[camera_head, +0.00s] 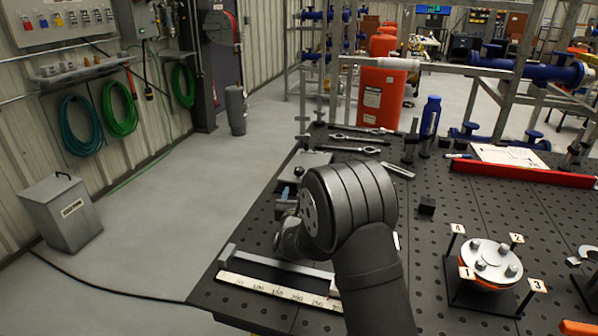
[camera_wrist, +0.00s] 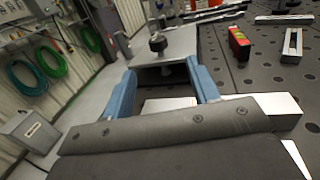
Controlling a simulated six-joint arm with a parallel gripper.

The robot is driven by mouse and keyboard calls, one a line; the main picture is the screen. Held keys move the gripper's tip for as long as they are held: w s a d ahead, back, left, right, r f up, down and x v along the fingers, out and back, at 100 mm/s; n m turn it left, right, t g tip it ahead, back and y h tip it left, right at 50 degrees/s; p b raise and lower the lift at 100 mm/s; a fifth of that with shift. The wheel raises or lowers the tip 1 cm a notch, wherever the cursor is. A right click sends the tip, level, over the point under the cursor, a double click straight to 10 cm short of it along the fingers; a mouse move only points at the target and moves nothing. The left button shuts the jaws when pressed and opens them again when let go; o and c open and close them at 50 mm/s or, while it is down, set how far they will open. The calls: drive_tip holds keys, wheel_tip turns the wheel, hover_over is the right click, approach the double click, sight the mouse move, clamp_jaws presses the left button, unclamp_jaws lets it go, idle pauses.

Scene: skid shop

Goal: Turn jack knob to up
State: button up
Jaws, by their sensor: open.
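A small black knob (camera_wrist: 157,42) stands on top of a grey box (camera_wrist: 185,42) in the wrist view. In the head view the knob (camera_head: 298,172) shows on the grey box (camera_head: 313,160), just beyond my wrist. I take it for the jack knob; no position marking on it is readable. My gripper (camera_wrist: 162,72) is open, its two blue fingers spread apart with the knob ahead of them and apart from them. In the head view my arm covers most of the gripper, and only a bit of blue finger shows.
The black perforated table (camera_head: 440,215) holds a pale ruler strip (camera_head: 275,292) and grey bar near my wrist. Wrenches (camera_head: 355,138) lie behind the box. A red level (camera_wrist: 240,45) stands right of it. A numbered flange fixture (camera_head: 492,262) stands at right. Floor lies left of the table.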

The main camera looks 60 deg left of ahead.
sight(299, 168)
drive_tip(key=shift+s+d+f+n+g, duration=0.3)
drive_tip(key=shift+d+f+g, duration=0.1)
drive_tip(key=shift+f+g, duration=0.1)
drive_tip(key=x, duration=1.7)
drive_tip(key=shift+a+r, duration=0.15)
drive_tip(key=shift+a, duration=0.05)
drive_tip(key=c, duration=1)
